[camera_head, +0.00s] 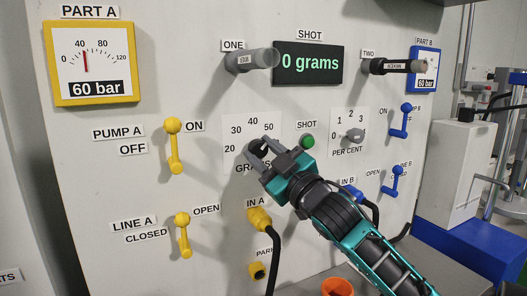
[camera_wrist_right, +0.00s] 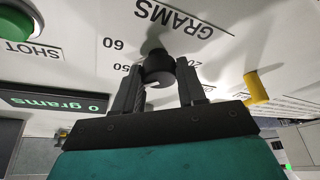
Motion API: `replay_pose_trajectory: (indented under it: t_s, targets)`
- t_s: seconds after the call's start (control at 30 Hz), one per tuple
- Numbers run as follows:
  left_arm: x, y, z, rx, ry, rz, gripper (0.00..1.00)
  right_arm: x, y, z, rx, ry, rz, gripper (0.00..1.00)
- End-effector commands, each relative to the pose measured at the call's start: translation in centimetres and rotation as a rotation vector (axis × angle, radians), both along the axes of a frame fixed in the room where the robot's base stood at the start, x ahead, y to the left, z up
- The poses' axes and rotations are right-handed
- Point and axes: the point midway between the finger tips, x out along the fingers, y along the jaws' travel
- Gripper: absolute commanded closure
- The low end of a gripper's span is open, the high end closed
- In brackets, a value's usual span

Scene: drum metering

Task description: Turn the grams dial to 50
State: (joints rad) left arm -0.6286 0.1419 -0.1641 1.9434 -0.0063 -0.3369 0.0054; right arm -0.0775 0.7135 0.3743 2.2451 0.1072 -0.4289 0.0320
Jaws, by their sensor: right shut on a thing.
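The grams dial (camera_head: 257,148) is a dark knob on a white scale plate marked 20, 30, 40 and 50 in the head view. My right gripper (camera_head: 262,158) reaches it from the lower right and is shut on it. In the right wrist view, the black knob (camera_wrist_right: 158,67) sits between the two fingers of the right gripper (camera_wrist_right: 158,85). The fingers and knob cover part of the scale, and I cannot tell which number the dial points to. The display (camera_head: 309,64) reads 0 grams. My left gripper is not in view.
The green shot button (camera_head: 307,141) and the per cent dial (camera_head: 354,135) are to the right of the grams dial. Yellow levers (camera_head: 174,146) stand out on the left. The yellow IN A plug (camera_head: 259,219) with its black hose is just below.

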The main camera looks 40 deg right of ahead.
Motion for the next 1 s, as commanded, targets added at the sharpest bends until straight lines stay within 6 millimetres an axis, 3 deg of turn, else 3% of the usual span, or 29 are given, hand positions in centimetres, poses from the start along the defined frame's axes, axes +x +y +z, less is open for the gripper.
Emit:
replay_pose_trajectory:
  t_s: [0.27, 0.3, 0.53, 0.83, 1.0]
  targets:
    - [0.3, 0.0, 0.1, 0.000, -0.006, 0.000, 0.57, 0.0, -0.1, 0.1, -0.003, -0.003, -0.002, 0.90]
    - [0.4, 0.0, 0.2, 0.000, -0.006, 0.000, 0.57, 0.0, -0.1, 0.1, -0.003, -0.003, -0.002, 0.57]
    - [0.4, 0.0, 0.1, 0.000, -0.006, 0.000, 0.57, 0.0, 0.0, 0.1, -0.001, -0.002, -0.001, 0.35]
    - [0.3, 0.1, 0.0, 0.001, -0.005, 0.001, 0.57, -0.2, 0.0, -0.1, 0.000, -0.001, -0.001, 0.35]
    - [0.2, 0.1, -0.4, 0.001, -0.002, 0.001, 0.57, -1.5, 0.1, -0.7, 0.001, 0.002, 0.000, 0.35]
